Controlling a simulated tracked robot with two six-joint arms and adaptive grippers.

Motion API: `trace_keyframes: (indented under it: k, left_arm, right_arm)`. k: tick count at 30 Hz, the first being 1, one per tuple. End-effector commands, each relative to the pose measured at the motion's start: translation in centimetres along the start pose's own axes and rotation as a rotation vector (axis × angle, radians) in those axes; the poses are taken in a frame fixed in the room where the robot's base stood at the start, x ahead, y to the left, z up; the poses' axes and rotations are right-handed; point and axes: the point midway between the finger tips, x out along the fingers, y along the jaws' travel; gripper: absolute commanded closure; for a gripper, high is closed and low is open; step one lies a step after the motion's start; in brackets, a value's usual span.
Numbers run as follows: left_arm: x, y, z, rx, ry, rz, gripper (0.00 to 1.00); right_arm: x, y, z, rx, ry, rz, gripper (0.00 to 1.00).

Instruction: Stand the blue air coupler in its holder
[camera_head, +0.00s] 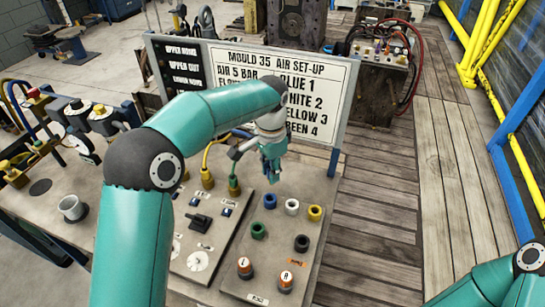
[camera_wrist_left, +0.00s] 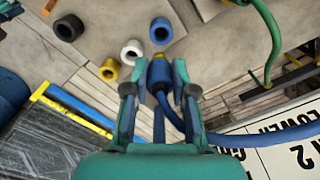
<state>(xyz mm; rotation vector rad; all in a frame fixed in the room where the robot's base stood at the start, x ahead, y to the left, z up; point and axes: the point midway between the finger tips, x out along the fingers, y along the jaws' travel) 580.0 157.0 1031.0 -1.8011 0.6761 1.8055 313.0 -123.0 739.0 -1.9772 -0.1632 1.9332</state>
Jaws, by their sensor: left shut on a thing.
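My left gripper (camera_head: 271,160) is above the back of the grey panel, in front of the sign. In the left wrist view the gripper (camera_wrist_left: 159,92) is shut on the blue air coupler (camera_wrist_left: 159,73), which has a blue hose trailing to the right. In the head view the coupler is hard to tell apart from the fingers. The blue holder ring (camera_head: 270,201) is empty on the panel, below the gripper in the head view; it also shows in the left wrist view (camera_wrist_left: 161,30), just beyond the coupler's tip and apart from it. My right gripper is out of view.
White (camera_head: 292,207), yellow (camera_head: 315,213), green (camera_head: 258,230) and black (camera_head: 302,243) holder rings stand close by on the panel. A sign (camera_head: 335,85) stands behind. A green hose (camera_wrist_left: 268,35) rises right of the coupler in the wrist view.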

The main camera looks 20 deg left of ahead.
Motion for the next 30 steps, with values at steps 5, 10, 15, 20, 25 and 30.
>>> trace_keyframes:
  k: [5, 10, 15, 20, 25, 30]
  left_arm:
    - [0.6, -0.3, 0.5, -0.01, 0.0, 0.0, 1.0]
    - [1.9, -0.4, 0.6, -0.014, -0.001, 0.001, 1.0]
    - [3.5, -0.4, 0.6, -0.014, -0.001, 0.001, 1.0]
    - [4.7, -0.4, 0.6, -0.014, -0.001, 0.001, 1.0]
    - [5.6, -0.4, 0.6, -0.015, -0.001, 0.0, 1.0]
    - [5.8, -0.5, 0.6, -0.015, 0.0, 0.0, 1.0]
  right_arm:
    - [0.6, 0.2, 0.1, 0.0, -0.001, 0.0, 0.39]
    - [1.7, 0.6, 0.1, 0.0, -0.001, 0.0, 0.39]
    - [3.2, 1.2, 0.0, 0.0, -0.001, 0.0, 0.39]
    - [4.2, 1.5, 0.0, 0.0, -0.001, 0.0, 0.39]
    - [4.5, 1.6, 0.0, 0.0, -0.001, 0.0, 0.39]
    - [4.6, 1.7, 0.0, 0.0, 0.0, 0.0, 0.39]
